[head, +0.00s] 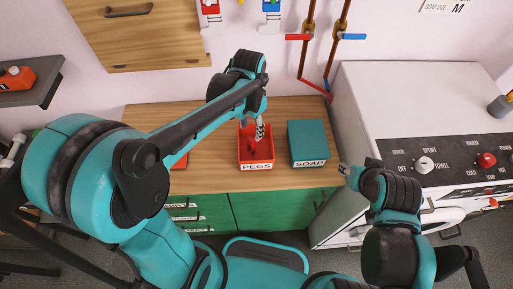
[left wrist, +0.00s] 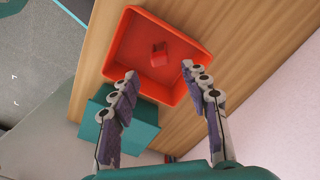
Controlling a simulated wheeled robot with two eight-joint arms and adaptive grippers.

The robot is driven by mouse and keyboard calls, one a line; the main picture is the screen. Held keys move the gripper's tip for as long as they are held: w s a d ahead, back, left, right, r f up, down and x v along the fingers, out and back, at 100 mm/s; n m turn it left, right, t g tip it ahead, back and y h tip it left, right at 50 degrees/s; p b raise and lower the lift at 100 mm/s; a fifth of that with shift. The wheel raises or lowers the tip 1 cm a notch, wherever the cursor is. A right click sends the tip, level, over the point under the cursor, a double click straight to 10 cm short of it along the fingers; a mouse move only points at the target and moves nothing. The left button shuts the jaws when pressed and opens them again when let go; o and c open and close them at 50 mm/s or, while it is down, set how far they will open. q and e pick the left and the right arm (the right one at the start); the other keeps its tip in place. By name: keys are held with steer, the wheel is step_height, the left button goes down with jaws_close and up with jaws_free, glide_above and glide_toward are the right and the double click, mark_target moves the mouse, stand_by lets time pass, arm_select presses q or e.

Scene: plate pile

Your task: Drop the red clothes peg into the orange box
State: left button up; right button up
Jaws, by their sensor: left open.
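The orange box (head: 249,160), labelled PEGS, stands on the wooden counter; it also shows in the left wrist view (left wrist: 118,48). In that view a small red piece, apparently the red clothes peg (left wrist: 158,54), is inside the box near its middle, apart from my fingers. In the head view I cannot make the peg out. My left gripper (head: 260,130) is over the box; in the left wrist view its fingers (left wrist: 159,72) are spread with nothing between them. My right gripper (head: 343,170) is at the counter's right end, too small to read.
A teal box (head: 308,142) labelled SOAP stands right of the orange box. A white washing machine (head: 420,95) is at the right. An orange-red object (head: 180,162) is partly hidden behind my left arm. Pipes with red and blue taps (head: 300,37) run down the wall.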

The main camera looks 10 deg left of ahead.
arm_select(q)
step_height(320, 180, up, 5)
steer(key=shift+f, duration=0.1)
stand_by(0.6)
steer(key=s+a+f+n+t+b, duration=0.1)
steer(key=s+a+n+t, duration=0.1)
steer(key=s, duration=0.3)
steer(key=s+a+n+t+b, duration=0.1)
steer(key=s+a+n+t, duration=0.2)
steer(key=s+n+t, duration=0.1)
steer(key=shift+s+f+t, duration=0.35)
steer(key=shift+s+t, duration=0.25)
steer(key=shift+s, duration=0.3)
